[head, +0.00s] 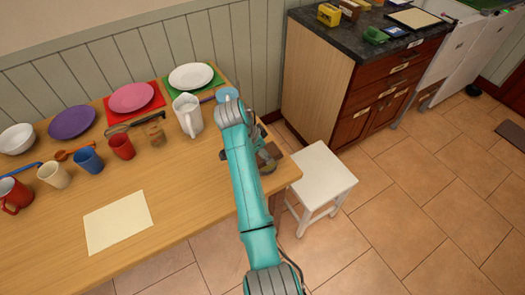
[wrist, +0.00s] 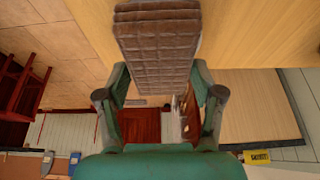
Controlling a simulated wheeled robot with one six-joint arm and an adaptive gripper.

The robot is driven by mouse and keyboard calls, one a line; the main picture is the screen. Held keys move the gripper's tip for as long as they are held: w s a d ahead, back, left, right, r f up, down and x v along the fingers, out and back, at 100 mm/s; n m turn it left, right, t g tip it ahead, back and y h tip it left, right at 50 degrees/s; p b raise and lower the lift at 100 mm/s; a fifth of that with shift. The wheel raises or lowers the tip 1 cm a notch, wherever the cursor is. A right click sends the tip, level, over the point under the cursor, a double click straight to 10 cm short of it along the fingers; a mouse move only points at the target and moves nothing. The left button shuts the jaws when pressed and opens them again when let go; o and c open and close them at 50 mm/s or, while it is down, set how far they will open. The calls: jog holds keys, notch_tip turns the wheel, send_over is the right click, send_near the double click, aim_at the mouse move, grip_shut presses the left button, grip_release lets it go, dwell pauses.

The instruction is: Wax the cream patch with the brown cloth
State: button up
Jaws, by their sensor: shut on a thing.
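A brown quilted cloth (wrist: 158,45) is held between the two fingers of my gripper (wrist: 161,88) in the wrist view. In the head view my gripper (head: 264,160) is at the right end of the wooden table, mostly hidden behind my arm; a bit of brown shows there. A flat cream patch (head: 118,222) lies on the front middle of the table, well to the left of my gripper. Another cream sheet or patch (head: 415,18) lies on the dark counter at the back right. The cloth is apart from both.
On the wooden table (head: 190,205), several mugs, plates and a white jug (head: 187,115) stand along the back. A white stool (head: 321,180) stands just right of the table. A cabinet (head: 370,95) with a dark counter, carrying small yellow and green items, stands farther right.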

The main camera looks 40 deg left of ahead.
jog(key=shift+f, duration=0.55)
dwell(0.9)
jog(key=shift+r, duration=0.1)
jog(key=shift+r, duration=3.45)
